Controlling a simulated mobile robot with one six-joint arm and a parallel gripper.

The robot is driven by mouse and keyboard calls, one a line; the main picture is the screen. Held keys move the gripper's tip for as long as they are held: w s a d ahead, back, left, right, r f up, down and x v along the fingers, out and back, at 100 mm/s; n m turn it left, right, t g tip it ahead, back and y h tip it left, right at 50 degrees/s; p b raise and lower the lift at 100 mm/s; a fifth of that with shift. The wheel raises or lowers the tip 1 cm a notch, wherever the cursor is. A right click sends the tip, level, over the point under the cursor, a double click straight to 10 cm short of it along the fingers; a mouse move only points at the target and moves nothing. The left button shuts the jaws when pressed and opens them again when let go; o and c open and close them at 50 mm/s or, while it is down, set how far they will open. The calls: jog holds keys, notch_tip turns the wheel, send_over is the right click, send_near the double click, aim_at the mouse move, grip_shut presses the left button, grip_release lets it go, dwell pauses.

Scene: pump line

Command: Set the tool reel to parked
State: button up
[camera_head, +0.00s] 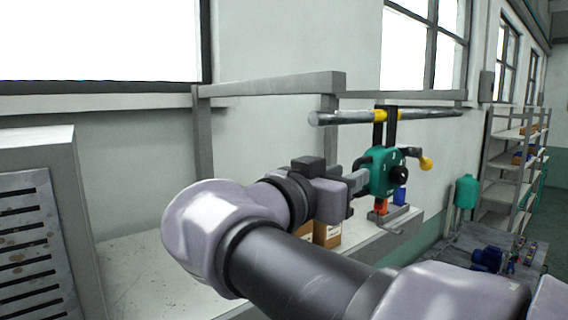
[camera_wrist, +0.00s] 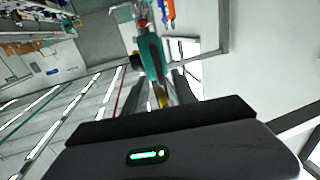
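The tool reel (camera_head: 383,172) is a teal body hung by black straps from a grey rail. It has a black knob on its face, a black handle (camera_head: 364,160) on its left side and a lever with a yellow end (camera_head: 426,163) on its right. An orange-red piece (camera_head: 381,206) hangs below it. My gripper (camera_head: 358,181) is close to the reel's left side. In the wrist view the fingers stand apart, with the teal reel (camera_wrist: 152,55) ahead between them. I cannot tell whether they touch the handle. The reel's setting marks are too small to read.
The metal rail (camera_head: 345,117) with yellow clamps runs above the reel. A pale bench (camera_head: 145,270) with cardboard boxes (camera_head: 327,234) lies below. Grey posts and a beam (camera_head: 270,88) stand behind my arm. Shelves (camera_head: 505,165) and a cluttered table (camera_head: 462,246) are at the right.

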aim_at(376, 173)
jog(key=shift+x, duration=1.2)
jog(key=shift+c, duration=0.4)
grip_shut()
